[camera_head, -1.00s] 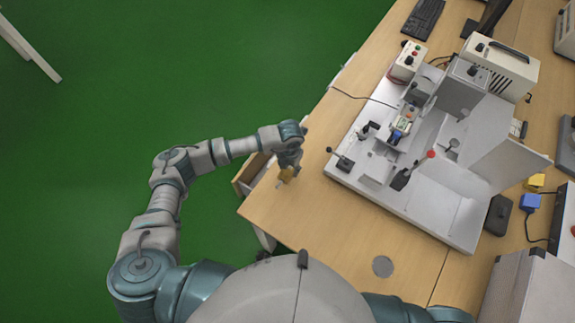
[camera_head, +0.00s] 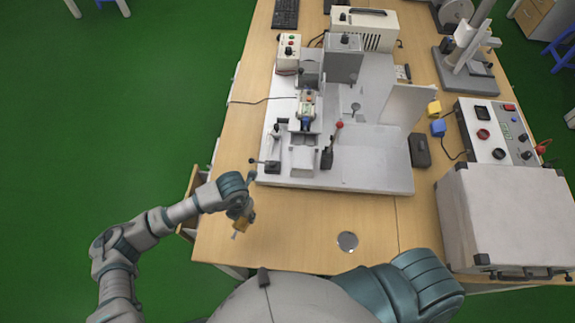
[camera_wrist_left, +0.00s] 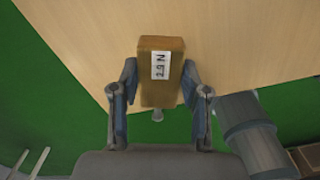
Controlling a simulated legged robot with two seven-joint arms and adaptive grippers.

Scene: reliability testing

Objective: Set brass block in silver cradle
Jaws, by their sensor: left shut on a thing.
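My left gripper (camera_wrist_left: 160,103) is shut on the brass block (camera_wrist_left: 152,89), a yellow-brown block with a white label of dark marks. In the head view the block (camera_head: 240,224) hangs below my left gripper (camera_head: 243,214), over the table's near left part. The silver cradle is probably the pale grey metal fixture (camera_head: 303,157) at the front of the white test rig (camera_head: 350,184), up and right of the gripper. Its inner shape is too small to tell. My right gripper is not in view.
The wooden table (camera_head: 290,232) is bare in front of the rig, apart from a round grey disc (camera_head: 347,241). Small levers (camera_head: 272,165) stand at the rig's left front. An open drawer (camera_head: 188,205) juts out at the left. A grey instrument case (camera_head: 508,220) stands right.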

